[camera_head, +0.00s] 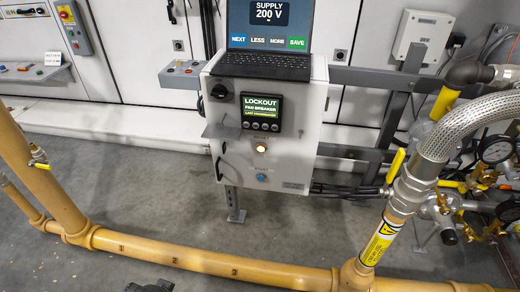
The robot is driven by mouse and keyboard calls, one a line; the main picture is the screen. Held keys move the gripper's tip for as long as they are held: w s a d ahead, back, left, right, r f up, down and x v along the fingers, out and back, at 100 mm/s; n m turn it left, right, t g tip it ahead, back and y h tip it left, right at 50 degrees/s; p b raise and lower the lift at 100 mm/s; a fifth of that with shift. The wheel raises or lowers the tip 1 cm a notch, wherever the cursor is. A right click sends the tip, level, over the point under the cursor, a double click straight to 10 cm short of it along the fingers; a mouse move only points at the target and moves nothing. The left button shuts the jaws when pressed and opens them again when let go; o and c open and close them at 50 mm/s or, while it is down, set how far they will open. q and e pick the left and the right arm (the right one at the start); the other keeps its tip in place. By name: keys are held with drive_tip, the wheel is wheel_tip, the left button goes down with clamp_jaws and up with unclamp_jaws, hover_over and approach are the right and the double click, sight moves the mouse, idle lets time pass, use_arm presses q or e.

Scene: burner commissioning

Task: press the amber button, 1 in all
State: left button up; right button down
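The amber button (261,148) is a small round lit button on the front of the white control box (290,168), below its small screen. It glows pale orange. Nothing touches it or covers it. A blue button (262,178) sits lower on the same front. A dark piece (150,286) shows at the bottom edge, left of centre; it looks like the tip of my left gripper, far below and left of the box. Most of it is cut off, so its fingers cannot be read. My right gripper is not in view.
A small screen (261,111) reads LOCKOUT, FAN BREAKER. A laptop (268,40) on the box shows SUPPLY 200 V. A black rotary knob (219,91) is at the upper left of the box. A yellow pipe (200,262) crosses in front; a braided hose (465,125) and valves crowd the right.

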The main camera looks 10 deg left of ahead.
use_arm(q)
clamp_jaws()
idle(1.4)
